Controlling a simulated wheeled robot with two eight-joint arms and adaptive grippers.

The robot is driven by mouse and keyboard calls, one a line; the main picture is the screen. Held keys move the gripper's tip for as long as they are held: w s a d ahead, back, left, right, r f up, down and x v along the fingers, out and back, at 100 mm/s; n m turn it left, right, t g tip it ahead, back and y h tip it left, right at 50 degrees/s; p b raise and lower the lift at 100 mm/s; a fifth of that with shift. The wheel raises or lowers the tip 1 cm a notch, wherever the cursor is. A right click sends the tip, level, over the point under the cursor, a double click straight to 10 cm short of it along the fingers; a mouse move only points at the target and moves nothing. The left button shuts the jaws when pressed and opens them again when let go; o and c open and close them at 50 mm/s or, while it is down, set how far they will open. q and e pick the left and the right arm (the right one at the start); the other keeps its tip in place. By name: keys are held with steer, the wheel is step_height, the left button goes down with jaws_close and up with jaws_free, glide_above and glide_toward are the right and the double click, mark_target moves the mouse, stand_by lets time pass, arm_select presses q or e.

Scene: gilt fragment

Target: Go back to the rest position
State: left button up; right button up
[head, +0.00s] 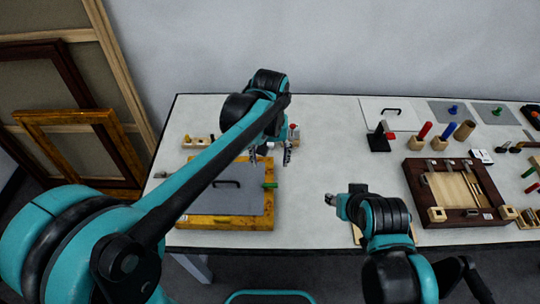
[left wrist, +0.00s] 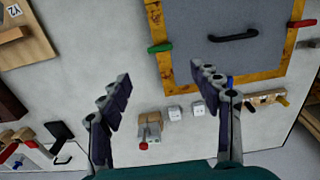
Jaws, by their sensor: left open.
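My left gripper (head: 270,158) is open and empty, above the table's back part near the gilt frame. Its two spread fingers also show in the left wrist view (left wrist: 165,95). The gilt frame (head: 230,222) lies flat on the table with a grey panel (head: 222,200) and a black handle on it; it also shows in the left wrist view (left wrist: 165,50). A green-handled piece (head: 270,185) sits at its right edge. My right gripper (head: 330,200) is over the front middle of the table; its fingers are too small to read.
Coloured tools in wooden blocks (head: 447,131) stand at the back right. Small wooden blocks (head: 197,142) lie behind the gilt frame. Large frames (head: 75,130) lean at left.

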arm_select(q)
steer(key=s+a+f+t+b, duration=0.1)
steer(key=s+a+t, duration=0.2)
steer(key=s+a, duration=0.3)
steer(key=s+a+f+t+b, duration=0.1)
steer(key=s+a+t, duration=0.3)
steer(key=a, duration=0.7)
steer(key=shift+s+a+f, duration=0.15)
steer(key=shift+s+f, duration=0.15)
steer(key=shift+s, duration=0.8)
arm_select(e)
step_height(320, 180, down, 2)
steer(key=shift+f, duration=0.2)
arm_select(q)
steer(key=shift+a, duration=0.1)
arm_select(e)
steer(key=shift+a, duration=0.1)
